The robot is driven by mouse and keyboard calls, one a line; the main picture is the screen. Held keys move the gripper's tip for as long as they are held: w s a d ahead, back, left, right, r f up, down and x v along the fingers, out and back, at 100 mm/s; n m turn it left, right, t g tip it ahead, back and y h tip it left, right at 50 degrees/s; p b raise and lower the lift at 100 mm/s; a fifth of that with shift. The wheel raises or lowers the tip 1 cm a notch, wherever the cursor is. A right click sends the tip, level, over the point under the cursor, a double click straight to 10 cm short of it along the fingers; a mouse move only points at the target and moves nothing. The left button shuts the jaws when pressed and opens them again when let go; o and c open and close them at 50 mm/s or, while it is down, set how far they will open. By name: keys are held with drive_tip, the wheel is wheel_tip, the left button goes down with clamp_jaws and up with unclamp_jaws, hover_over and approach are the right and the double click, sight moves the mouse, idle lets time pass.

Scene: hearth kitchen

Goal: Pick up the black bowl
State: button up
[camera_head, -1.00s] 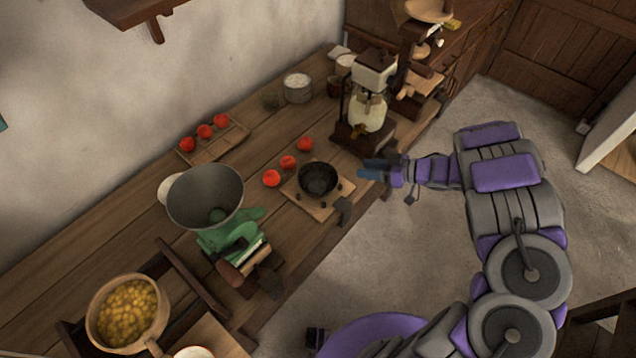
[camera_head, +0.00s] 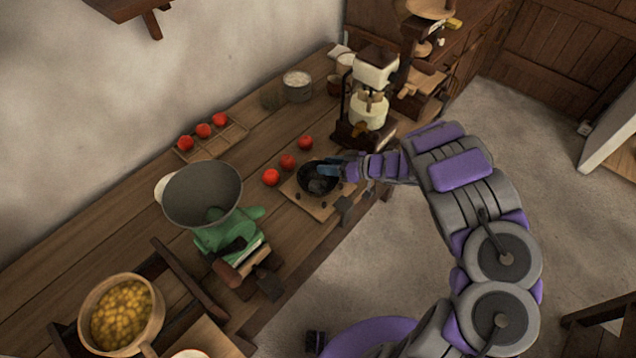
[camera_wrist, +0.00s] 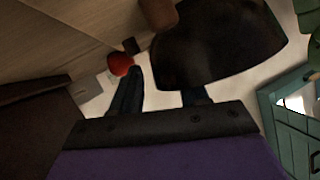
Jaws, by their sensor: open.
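The black bowl (camera_head: 308,187) sits on a small wooden board (camera_head: 318,208) near the front edge of the counter. My gripper (camera_head: 328,169) is at the bowl's right rim, with its blue fingertips over the bowl's opening. In the wrist view, my gripper (camera_wrist: 160,92) has its two fingers apart. A large dark shape, which looks like the bowl (camera_wrist: 215,45), covers most of the right finger. The left finger shows beside it. I cannot tell whether either finger touches the bowl, and no lift shows.
Red tomatoes (camera_head: 288,162) lie just behind the bowl, with more in a wooden tray (camera_head: 232,134). A green grinder with a grey hopper (camera_head: 203,192) stands to the left. A dark-framed machine (camera_head: 368,108) stands close behind my gripper. The floor at right is open.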

drive_tip(key=shift+w+a+f, duration=0.15)
drive_tip(key=shift+a+f, duration=0.05)
drive_tip(key=shift+a, duration=0.4)
drive_tip(key=shift+c, duration=0.2)
clamp_jaws()
